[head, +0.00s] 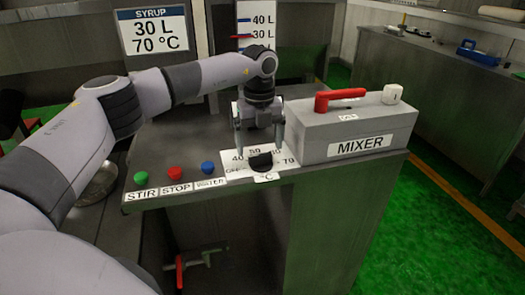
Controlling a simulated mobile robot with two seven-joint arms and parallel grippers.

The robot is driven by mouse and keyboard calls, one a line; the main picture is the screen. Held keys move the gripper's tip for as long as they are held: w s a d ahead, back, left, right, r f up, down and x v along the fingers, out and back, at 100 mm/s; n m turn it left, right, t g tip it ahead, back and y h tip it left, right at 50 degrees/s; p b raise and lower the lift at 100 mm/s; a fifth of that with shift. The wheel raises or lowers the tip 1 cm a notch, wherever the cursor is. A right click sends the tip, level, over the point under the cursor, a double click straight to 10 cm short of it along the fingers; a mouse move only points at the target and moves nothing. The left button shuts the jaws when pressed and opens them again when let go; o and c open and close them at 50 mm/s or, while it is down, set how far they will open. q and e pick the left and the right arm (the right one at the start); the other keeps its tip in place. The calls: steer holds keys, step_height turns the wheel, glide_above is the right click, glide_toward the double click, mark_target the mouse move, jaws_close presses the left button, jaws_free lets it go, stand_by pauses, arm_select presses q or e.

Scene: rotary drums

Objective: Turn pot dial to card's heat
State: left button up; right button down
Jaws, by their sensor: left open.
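The card (152,30) on the back wall reads "SYRUP 30 L 70 °C". The black dial (261,162) sits on the console's white temperature scale (238,174), which carries "40", "50" and "70" marks, an "OFF" mark and a "°C" label. Another number is partly hidden. My left gripper (259,148) points down just above the dial, open, one finger on each side. The fingers hide part of the scale. I cannot tell whether they touch the dial or where it points. My right gripper is not in view.
Left of the dial are green (140,178), red (175,173) and blue (207,168) buttons. A grey "MIXER" box (350,125) with a red handle (338,97) stands close on the right. A level gauge (257,25) is behind. A red-handled valve (180,271) sits below.

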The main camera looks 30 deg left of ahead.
mark_target(260, 155)
arm_select(q)
steer(key=shift+f, duration=1.6)
steer(key=c, duration=1.1)
steer(key=shift+o, duration=0.2)
